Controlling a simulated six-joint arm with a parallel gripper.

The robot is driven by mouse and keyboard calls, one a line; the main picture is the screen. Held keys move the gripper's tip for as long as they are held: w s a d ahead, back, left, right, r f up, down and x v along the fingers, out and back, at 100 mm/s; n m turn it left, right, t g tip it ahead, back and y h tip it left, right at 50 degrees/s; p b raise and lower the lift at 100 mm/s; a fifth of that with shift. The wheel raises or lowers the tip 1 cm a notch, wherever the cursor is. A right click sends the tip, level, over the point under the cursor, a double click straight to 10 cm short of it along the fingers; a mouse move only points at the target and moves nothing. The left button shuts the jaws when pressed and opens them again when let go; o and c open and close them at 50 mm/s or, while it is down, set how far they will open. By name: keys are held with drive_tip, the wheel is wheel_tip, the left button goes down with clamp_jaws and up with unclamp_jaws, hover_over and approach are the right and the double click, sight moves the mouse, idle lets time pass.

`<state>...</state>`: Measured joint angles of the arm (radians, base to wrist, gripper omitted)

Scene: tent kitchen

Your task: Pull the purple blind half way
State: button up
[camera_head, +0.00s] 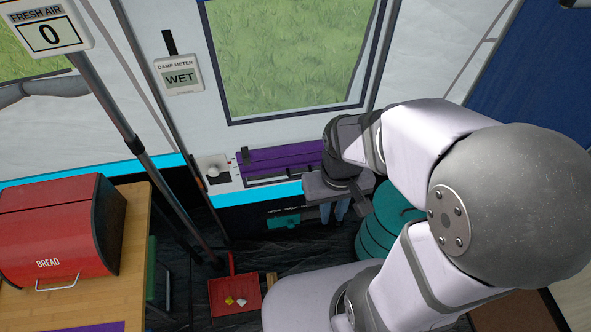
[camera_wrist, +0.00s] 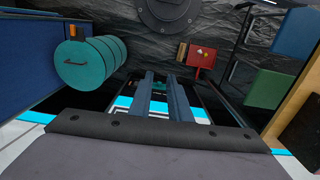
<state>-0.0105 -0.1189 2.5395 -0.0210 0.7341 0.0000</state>
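The purple blind (camera_head: 280,158) is a narrow folded purple band under the window, above the cyan stripe on the white tent wall. Its right end is hidden behind my arm. I cannot make it out in the wrist view. My gripper (camera_head: 334,212) is just right of and below the visible part of the blind, with its fingers pointing down. In the wrist view the two fingers (camera_wrist: 160,78) stand apart with nothing between them. I cannot tell whether the gripper body touches the blind or the wall.
A white panel with a knob (camera_head: 213,170) is left of the blind. A grey pole (camera_head: 135,145) leans at the left. A teal drum (camera_head: 385,225) stands behind my arm. A red dustpan (camera_head: 234,292) is on the floor. A red bread bin (camera_head: 50,225) sits on the wooden counter.

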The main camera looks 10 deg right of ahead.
drive_tip(key=w+d+f+n+g+h+b, duration=0.1)
drive_tip(key=w+f+n+h+b, duration=0.15)
drive_tip(key=f+b, duration=0.25)
drive_tip(key=w+d+f+n+h+b, duration=0.1)
drive_tip(key=w+f+b, duration=0.2)
drive_tip(key=f+b, duration=0.2)
drive_tip(key=n+t+h+b, duration=0.65)
drive_tip(key=h+b, duration=0.45)
drive_tip(key=b, duration=1.6)
approach(299, 167)
drive_tip(key=s+d, duration=0.2)
drive_tip(key=s, duration=0.1)
drive_tip(key=shift+f+b+x, duration=0.15)
drive_tip(key=shift+b+x, duration=0.05)
drive_tip(key=shift+x, duration=1.7)
drive_tip(key=shift+f+b+x, duration=0.2)
drive_tip(key=shift+x, duration=1.7)
drive_tip(key=shift+w+a, duration=0.1)
clamp_jaws()
